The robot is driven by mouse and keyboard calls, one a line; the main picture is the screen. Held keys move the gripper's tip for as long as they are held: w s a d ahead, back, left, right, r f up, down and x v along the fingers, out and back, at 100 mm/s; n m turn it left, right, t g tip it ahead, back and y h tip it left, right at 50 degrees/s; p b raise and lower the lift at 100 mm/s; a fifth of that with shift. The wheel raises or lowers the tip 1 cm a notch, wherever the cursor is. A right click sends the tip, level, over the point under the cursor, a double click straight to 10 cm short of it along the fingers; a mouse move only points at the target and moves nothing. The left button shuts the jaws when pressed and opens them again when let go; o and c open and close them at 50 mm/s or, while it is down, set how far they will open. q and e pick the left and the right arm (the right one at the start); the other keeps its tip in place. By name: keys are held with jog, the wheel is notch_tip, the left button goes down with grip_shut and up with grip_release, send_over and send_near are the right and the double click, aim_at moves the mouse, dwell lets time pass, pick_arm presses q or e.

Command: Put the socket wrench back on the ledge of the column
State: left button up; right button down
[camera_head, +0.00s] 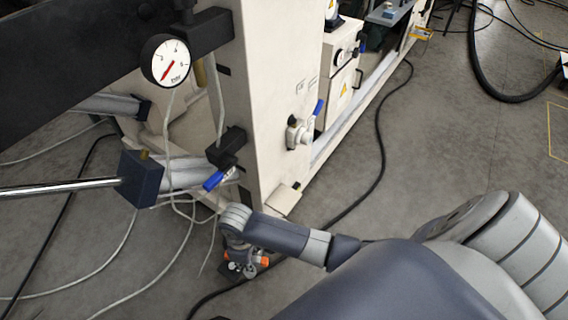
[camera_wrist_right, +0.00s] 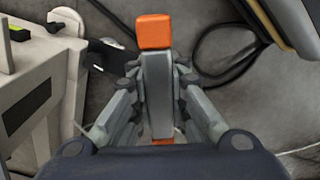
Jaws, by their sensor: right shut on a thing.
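My right gripper (camera_head: 245,265) is low beside the foot of the cream column (camera_head: 275,90). In the right wrist view my right gripper (camera_wrist_right: 158,100) is shut on the socket wrench (camera_wrist_right: 158,85), a grey bar with an orange block at its far end and a bit of orange near the palm. In the head view only small orange parts of the wrench (camera_head: 264,261) show; the rest is hidden by the gripper. A small cream ledge (camera_head: 284,199) sticks out low on the column, just up and right of the gripper. My left gripper is out of view.
A pressure gauge (camera_head: 166,61) and a blue-handled valve (camera_head: 303,130) are on the column. A dark block on a metal rod (camera_head: 140,178) is at the left. Loose hoses and a black cable (camera_head: 382,150) cross the floor. Open concrete floor (camera_head: 450,130) lies right.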

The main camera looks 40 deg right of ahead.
jog(key=w+d+r+m, duration=0.2)
jog(key=r+m, duration=0.2)
jog(key=r, duration=1.3)
jog(key=w+d+r+m, duration=0.2)
jog(key=r+m, duration=0.3)
jog(key=r, duration=1.3)
jog(key=shift+d, duration=0.65)
